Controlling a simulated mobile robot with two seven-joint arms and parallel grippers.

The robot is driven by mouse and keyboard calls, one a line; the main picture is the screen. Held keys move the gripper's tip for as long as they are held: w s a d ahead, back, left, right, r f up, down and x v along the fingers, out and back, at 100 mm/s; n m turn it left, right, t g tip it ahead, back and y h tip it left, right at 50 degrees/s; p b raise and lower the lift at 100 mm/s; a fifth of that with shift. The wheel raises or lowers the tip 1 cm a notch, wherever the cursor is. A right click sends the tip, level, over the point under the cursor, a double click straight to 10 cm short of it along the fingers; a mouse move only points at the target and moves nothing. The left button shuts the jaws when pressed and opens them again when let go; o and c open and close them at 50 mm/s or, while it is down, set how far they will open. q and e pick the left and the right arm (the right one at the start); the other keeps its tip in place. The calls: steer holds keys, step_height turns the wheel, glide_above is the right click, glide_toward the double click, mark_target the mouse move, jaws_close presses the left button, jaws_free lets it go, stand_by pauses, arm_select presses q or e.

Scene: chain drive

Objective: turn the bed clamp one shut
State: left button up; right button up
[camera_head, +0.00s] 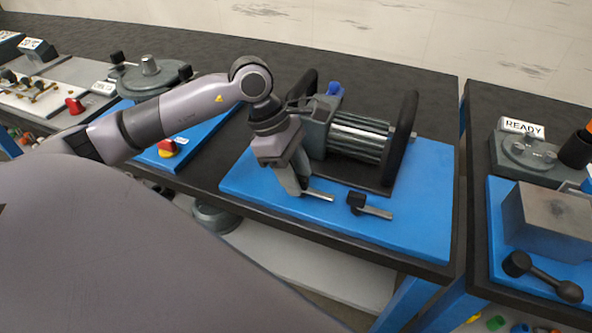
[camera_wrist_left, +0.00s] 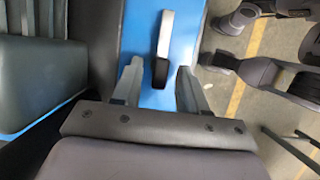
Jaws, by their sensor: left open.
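Two bed clamps lie along the front of the blue base plate (camera_head: 425,235). Each has a flat grey lever; a black knob shows on the right one (camera_head: 369,206). The left clamp's lever (camera_head: 319,194) juts out to the right beside my left gripper (camera_head: 303,188), which hides the rest of it. In the left wrist view, a clamp with a black knob (camera_wrist_left: 160,72) and grey lever (camera_wrist_left: 166,34) shows over the blue plate. The knob lies between the spread fingertips of my left gripper (camera_wrist_left: 158,84), with gaps on both sides. No label tells which clamp is one. My right gripper is not in view.
A machine with a ribbed metal drum (camera_head: 358,137) and tall dark end plates stands just behind the clamps. The dark bench edge (camera_head: 330,240) is close in front. Another bench with a grey block (camera_head: 548,218) and black-knobbed lever (camera_head: 543,276) is at right.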

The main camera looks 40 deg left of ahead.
arm_select(q)
steer(key=shift+c, duration=0.3)
jaws_close()
